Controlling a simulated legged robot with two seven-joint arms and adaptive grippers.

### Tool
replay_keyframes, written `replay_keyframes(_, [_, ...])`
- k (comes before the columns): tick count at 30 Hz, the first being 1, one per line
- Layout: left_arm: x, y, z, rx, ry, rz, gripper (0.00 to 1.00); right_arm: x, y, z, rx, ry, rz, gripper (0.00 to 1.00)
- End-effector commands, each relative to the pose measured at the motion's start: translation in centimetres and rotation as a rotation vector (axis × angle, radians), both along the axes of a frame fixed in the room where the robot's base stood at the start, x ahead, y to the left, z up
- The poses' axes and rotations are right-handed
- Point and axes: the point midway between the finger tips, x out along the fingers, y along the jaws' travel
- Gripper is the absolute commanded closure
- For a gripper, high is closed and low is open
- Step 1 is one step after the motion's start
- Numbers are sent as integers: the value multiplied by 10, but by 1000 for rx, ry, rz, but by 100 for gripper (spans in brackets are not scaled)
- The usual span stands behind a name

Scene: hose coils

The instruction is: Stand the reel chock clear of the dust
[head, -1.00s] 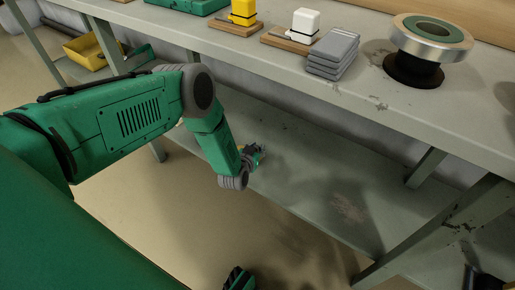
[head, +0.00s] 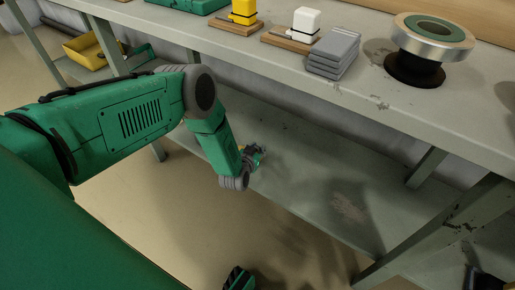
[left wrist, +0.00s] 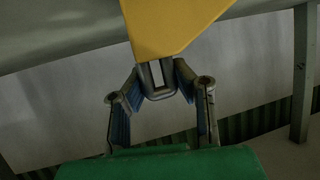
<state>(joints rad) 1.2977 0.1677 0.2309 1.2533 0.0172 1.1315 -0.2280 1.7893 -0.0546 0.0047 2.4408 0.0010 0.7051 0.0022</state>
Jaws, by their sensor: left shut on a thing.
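The yellow reel chock (left wrist: 175,25) fills the top middle of the left wrist view, with a grey metal loop at its lower end. My left gripper (left wrist: 159,80) is shut on this loop, its two blue-padded fingers on either side. In the head view the left gripper (head: 254,156) is small, low at the edge of the lower shelf, and the chock is mostly hidden there. A pale reddish dust patch (head: 348,208) lies on the lower shelf, right of the gripper and apart from it.
The lower shelf (head: 290,190) is otherwise bare. Above it, the bench top (head: 460,105) holds a metal-rimmed reel (head: 433,37), stacked grey slabs (head: 334,53), and a white block (head: 305,20) and a yellow block (head: 244,12) on wooden bases. A yellow bin (head: 88,55) is at far left.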

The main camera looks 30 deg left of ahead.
Motion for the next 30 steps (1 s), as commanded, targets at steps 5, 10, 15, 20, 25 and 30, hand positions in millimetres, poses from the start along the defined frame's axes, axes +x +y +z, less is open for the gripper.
replay_keyframes(5, [1, 0, -2, 0, -2, 0, 100, 0, 0, -1, 0, 0, 0, 60])
replay_keyframes(10, [1, 0, -4, 0, -2, 0, 100, 0, 0, -2, 0, 0, 0, 60])
replay_keyframes(15, [1, 0, -6, 0, -2, 0, 100, 0, 0, -3, 0, 0, 0, 60])
replay_keyframes(20, [1, 0, -8, 0, -2, 0, 100, 0, 0, -3, 0, 0, 0, 60])
replay_keyframes(25, [1, 0, -8, 0, -2, 0, 100, 0, 0, -3, 0, 0, 0, 60])
replay_keyframes(30, [1, 0, -8, 0, -2, 0, 55, 0, 0, -3, 0, 0, 0, 60])
